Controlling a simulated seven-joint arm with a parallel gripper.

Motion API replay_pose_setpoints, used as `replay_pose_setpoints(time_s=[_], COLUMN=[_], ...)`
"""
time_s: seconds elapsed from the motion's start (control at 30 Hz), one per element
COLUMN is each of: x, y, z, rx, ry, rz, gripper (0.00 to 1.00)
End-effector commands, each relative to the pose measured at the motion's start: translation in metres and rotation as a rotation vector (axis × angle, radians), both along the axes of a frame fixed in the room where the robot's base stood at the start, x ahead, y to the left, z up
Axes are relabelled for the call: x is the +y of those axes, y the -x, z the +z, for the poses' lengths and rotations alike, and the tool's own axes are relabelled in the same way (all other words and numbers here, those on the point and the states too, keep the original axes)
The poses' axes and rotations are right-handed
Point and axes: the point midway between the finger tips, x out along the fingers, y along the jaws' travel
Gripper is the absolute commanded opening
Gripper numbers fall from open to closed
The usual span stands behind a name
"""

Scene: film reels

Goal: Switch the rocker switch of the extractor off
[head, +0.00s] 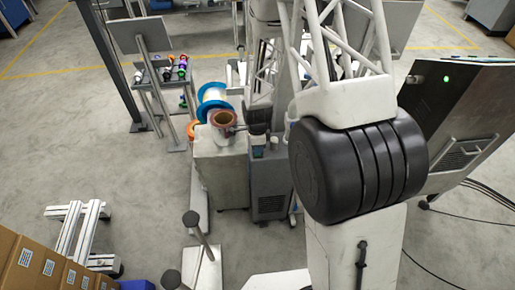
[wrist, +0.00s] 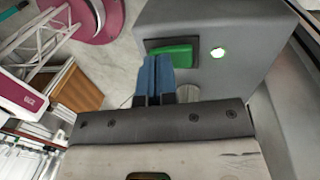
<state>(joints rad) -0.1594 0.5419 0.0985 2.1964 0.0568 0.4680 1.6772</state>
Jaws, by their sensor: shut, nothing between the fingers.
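The extractor is a grey box (wrist: 240,20) that fills the upper right of the wrist view. In the head view, a grey cabinet (head: 269,200) that looks like it stands on the floor near the middle. The green rocker switch (wrist: 172,53) sits in a dark frame on the box's face. My gripper (wrist: 157,58) is shut and empty, its two blue fingers side by side. The fingertips are at the lower edge of the rocker in the picture; I cannot tell whether they touch it. A small round lamp (wrist: 218,52) right of the switch glows white.
A grey round knob (wrist: 188,93) lies just below the switch, partly hidden by my gripper. In the head view, a blue-rimmed reel (head: 214,98) and a copper-coloured reel (head: 223,118) are left of the cabinet. Cardboard boxes (head: 40,265) stand at lower left.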

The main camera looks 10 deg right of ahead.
Motion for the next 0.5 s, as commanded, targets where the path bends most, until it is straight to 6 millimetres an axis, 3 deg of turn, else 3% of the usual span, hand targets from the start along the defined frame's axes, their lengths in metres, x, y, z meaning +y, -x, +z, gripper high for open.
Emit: replay_pose_setpoints(time_s=[0.5], x=[0.0], y=[0.01], z=[-0.014], rx=[-0.112], ry=[0.0], rz=[0.0], gripper=[0.0])
